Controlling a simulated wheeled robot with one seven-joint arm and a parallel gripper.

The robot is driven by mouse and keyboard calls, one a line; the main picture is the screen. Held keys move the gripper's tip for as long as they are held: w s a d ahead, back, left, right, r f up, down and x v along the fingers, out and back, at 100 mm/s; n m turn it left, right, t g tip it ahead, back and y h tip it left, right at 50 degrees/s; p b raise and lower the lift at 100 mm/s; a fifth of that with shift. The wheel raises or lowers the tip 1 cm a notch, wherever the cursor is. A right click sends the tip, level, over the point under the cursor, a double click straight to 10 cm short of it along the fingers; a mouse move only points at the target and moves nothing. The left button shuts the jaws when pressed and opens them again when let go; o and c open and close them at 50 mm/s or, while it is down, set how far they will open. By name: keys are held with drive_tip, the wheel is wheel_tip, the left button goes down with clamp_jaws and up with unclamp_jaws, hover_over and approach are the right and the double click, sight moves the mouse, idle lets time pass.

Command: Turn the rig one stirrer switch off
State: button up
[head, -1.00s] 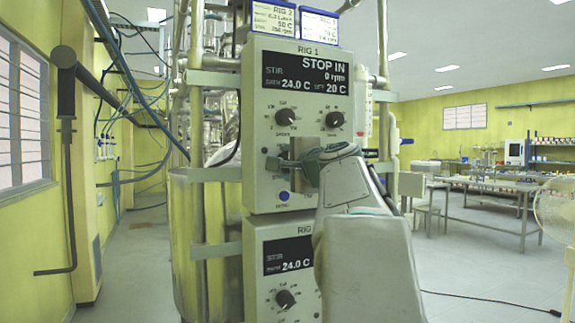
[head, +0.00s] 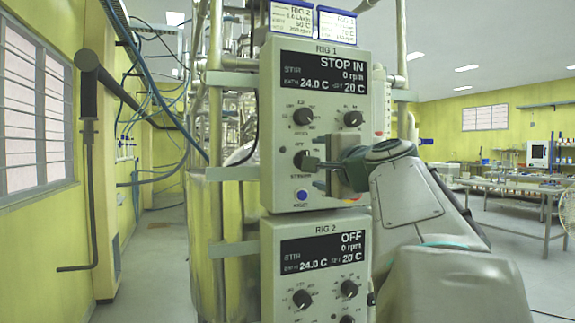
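The rig 1 panel (head: 277,95) is a pale box with a dark display (head: 318,73) reading STOP IN, 0 rpm, 24.0 C and 20 C. The stirrer switch (head: 302,160) is a black knob low on the panel's left side, below an OFF label. My gripper (head: 322,165) reaches in from the right. Its fingertip is beside the knob's right edge; I cannot tell whether they touch. The gripper is seen nearly edge-on, so its opening is hidden. My arm covers the panel's lower right part.
Two more knobs (head: 303,116) sit above the switch and a blue button (head: 301,195) below it. The rig 2 panel (head: 270,285) is directly underneath, its display reading OFF. A vertical pole (head: 214,120) stands left. Tables (head: 520,190) stand far right.

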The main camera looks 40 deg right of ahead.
drive_tip(key=v, duration=0.6)
drive_tip(key=shift+s, duration=0.4)
drive_tip(key=shift+w+a+f, duration=0.1)
drive_tip(key=w+a+f+n+g+y+p, duration=0.3)
drive_tip(key=a+f+n+p, duration=0.15)
drive_tip(key=a+f, duration=0.35)
drive_tip(key=w+a+f+n+g+y+p, duration=0.3)
drive_tip(key=a+f+n, duration=0.2)
drive_tip(key=a+f, duration=0.25)
drive_tip(key=s+a+f+n+g+p, duration=0.3)
drive_tip(key=s+a+f+n+g, duration=0.1)
drive_tip(key=f, duration=0.4)
drive_tip(key=s+a+f+n+g+h+p, duration=0.1)
drive_tip(key=s+a+f+n+g+p, duration=0.2)
drive_tip(key=s+a+f+n, duration=0.3)
wheel_tip(320, 180, down, 3)
drive_tip(key=shift+s+a+n+g+h, duration=0.4)
drive_tip(key=shift+s+g, duration=0.4)
drive_tip(key=shift+s, duration=0.3)
